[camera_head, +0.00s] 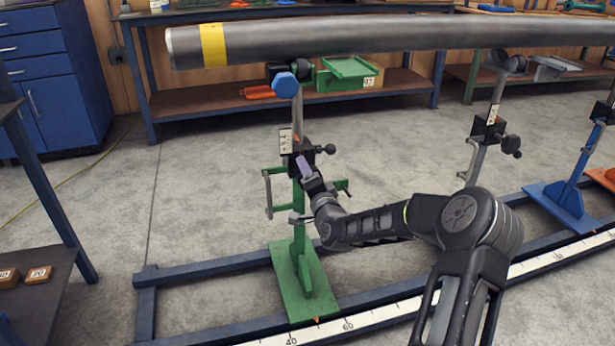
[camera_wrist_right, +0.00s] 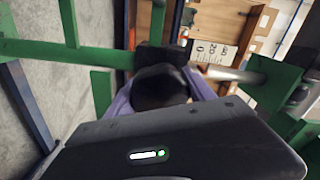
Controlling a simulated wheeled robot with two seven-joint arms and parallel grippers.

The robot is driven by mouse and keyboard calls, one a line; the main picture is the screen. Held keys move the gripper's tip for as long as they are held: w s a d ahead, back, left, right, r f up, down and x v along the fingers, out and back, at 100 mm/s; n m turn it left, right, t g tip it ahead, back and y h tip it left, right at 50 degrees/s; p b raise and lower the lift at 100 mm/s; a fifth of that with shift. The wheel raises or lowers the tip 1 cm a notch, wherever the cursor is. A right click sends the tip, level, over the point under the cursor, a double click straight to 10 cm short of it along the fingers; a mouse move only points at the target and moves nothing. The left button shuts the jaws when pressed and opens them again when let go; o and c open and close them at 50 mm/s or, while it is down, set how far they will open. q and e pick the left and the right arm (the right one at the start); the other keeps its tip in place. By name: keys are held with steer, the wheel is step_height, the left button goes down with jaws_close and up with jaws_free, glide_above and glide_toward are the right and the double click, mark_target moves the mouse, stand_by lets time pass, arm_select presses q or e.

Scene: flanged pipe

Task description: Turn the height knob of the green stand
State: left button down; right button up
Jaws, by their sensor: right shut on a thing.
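The green stand (camera_head: 299,238) stands on the blue rail frame at the middle of the head view, with a grey post and a black roller head holding up the pipe. My right gripper (camera_head: 305,168) is at the stand's black collar, reaching in from the right. In the right wrist view, its purple fingers (camera_wrist_right: 160,98) are shut on a round black knob (camera_wrist_right: 160,86) facing the camera. The gripper hides this knob in the head view. Another black knob (camera_head: 329,149) sticks out to the right of the collar. My left gripper is not in view.
A long grey pipe (camera_head: 330,38) with a yellow band runs overhead across the stands. Green side bars (camera_head: 268,192) of the stand lie close to my right gripper. A blue stand (camera_head: 565,200) is at the right. Blue rails with a white scale (camera_head: 375,316) lie on the floor.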

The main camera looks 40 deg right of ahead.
steer(key=shift+n, duration=0.5)
steer(key=o, duration=1.4)
steer(key=shift+c, duration=0.2)
steer(key=p+v, duration=0.1)
steer(key=v, duration=0.7)
steer(key=shift+p, duration=0.4)
steer(key=shift+w, duration=0.15)
